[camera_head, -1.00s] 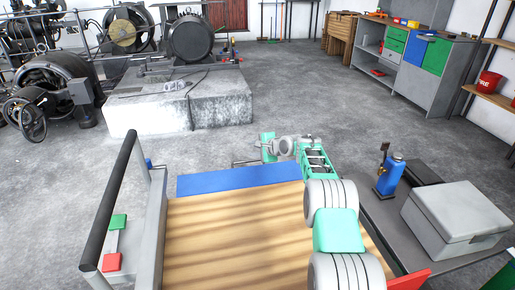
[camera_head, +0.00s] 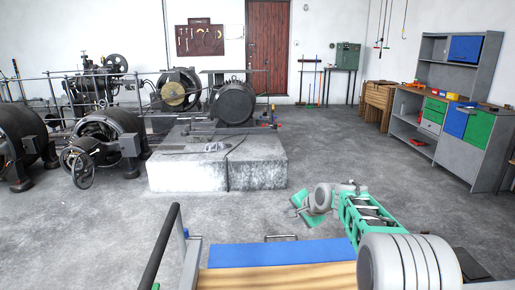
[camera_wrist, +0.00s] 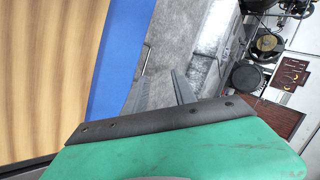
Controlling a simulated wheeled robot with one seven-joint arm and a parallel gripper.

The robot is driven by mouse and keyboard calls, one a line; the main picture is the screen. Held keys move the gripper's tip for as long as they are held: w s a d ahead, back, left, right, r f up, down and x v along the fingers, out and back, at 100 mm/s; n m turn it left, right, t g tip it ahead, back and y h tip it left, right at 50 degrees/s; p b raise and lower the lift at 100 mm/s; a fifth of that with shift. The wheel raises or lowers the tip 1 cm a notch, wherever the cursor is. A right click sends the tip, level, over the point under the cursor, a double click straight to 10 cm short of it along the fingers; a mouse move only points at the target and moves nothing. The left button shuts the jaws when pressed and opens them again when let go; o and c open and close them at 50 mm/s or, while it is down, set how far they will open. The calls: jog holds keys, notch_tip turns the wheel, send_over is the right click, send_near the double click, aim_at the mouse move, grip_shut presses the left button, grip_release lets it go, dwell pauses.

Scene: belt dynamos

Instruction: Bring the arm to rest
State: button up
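My gripper (camera_head: 302,206) is at the end of my green and white arm, beyond the front edge of the wood-topped deck with a blue strip. In the wrist view, its grey fingers (camera_wrist: 171,88) show close together past a dark strip on a green housing.
A concrete plinth (camera_head: 187,177) carries a dynamo (camera_head: 233,103) ahead. More belt machines stand at the left. A grey workbench with coloured doors (camera_head: 453,134) is at the right. The grey floor (camera_head: 345,150) between is clear.

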jog(key=s+r+n+g+h+p, duration=0.1)
jog(key=s+r+n+p, duration=0.2)
jog(key=s+r, duration=0.55)
jog(key=s+r+n+g+h+p, duration=0.1)
jog(key=s+n+g+p, duration=0.1)
jog(key=s, duration=1.3)
jog(key=s+d+r+n+g+h+p, duration=0.1)
jog(key=s+n+p, duration=0.4)
jog(key=s, duration=1)
jog(key=shift+s+d+g+h+p, duration=0.2)
jog(key=shift+s+g+h+p, duration=0.1)
jog(key=shift+s+g+p, duration=0.15)
